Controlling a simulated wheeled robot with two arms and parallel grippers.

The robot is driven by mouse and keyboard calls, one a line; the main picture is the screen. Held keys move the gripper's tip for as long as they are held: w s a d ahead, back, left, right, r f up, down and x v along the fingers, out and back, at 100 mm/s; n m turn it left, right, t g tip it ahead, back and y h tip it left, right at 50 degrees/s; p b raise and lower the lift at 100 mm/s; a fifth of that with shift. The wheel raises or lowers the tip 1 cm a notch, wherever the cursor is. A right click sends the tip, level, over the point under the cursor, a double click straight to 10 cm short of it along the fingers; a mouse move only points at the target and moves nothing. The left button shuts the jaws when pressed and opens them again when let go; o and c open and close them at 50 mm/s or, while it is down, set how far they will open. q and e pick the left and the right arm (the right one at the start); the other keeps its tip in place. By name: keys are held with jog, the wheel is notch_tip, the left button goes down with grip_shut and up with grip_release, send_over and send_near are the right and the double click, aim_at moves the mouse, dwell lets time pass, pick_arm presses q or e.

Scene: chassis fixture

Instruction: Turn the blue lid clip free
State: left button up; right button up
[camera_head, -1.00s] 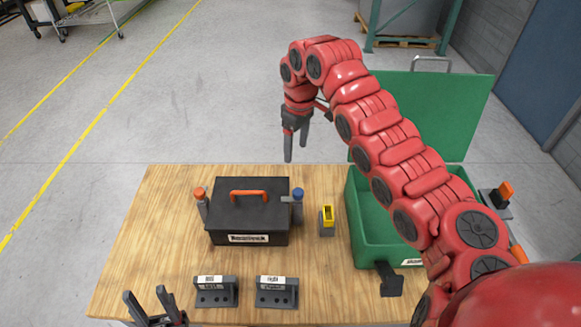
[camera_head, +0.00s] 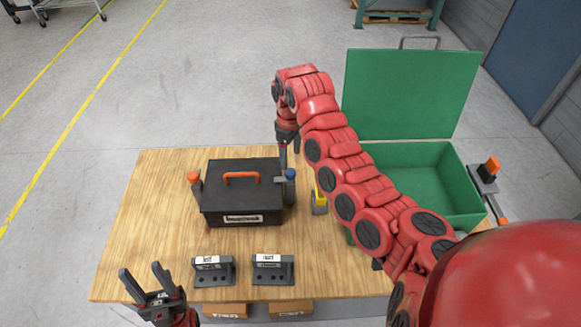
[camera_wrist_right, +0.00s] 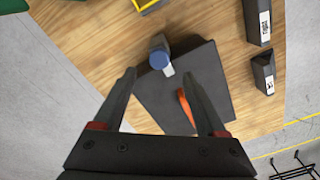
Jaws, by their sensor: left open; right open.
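The blue lid clip (camera_head: 290,174) stands at the right side of a dark box (camera_head: 239,218) with an orange handle. In the right wrist view the clip's round blue top (camera_wrist_right: 159,58) lies just beyond and between my fingertips, its grey arm reaching over the lid edge. My right gripper (camera_head: 290,160) is open and empty, pointing down above the clip; contact cannot be told. The gripper's fingers (camera_wrist_right: 160,76) straddle the clip's line in the wrist view. My left gripper (camera_head: 142,274) is open and empty at the front left table edge.
An orange clip (camera_head: 194,178) is at the box's left. A yellow-topped grey block (camera_head: 320,200) stands close right of the blue clip. Two grey holders (camera_head: 213,271) (camera_head: 272,270) are in front. An open green case (camera_head: 462,205) is at right, partly behind my right arm.

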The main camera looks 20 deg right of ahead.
aim_at(290, 171)
notch_tip(290, 171, down, 7)
jog(key=shift+w+r+p, duration=0.1)
jog(key=shift+r+p, duration=0.1)
jog(key=shift+p, duration=0.2)
grip_shut()
